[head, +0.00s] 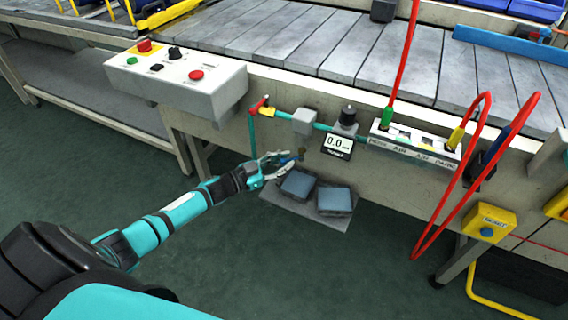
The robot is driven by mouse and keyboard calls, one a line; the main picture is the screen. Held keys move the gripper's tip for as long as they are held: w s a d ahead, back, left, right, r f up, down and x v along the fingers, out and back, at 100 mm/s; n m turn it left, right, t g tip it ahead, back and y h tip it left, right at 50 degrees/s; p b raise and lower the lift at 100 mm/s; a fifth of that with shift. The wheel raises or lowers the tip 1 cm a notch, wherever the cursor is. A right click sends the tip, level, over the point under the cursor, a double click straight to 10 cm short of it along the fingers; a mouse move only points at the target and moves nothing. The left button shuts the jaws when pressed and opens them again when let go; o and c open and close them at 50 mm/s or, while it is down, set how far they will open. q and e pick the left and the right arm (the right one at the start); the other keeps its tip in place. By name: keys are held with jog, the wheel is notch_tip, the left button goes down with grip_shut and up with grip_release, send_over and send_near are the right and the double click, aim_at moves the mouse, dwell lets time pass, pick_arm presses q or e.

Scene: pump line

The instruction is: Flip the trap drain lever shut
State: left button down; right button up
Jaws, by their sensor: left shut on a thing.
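The trap drain lever (286,159) is a small blue handle low under the air line, next to a small brass fitting (302,154). My left gripper (289,161) reaches it from the left, with its fingers around it and shut on it. The fingers hide part of the lever, so its exact angle is hard to tell. The grey trap body (304,121) sits above on the teal pipe. My right gripper is not in view.
A red-handled valve (259,106) and a gauge showing 0.0 (338,146) are on the same line. Two foot pedals (297,184) (335,200) sit just below my gripper. Red hoses (412,40) loop at the right. A control box (175,80) overhangs at the left.

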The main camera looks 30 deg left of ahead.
pick_arm(q)
jog(key=c, duration=1.2)
grip_release()
jog(key=shift+w+a+r, duration=0.1)
jog(key=shift+w+a, duration=0.1)
jog(key=shift+a, duration=0.2)
jog(key=shift+d, duration=0.1)
jog(key=shift+s, duration=0.1)
jog(key=shift+s+a, duration=0.2)
jog(key=shift+s, duration=0.25)
jog(key=v, duration=1.1)
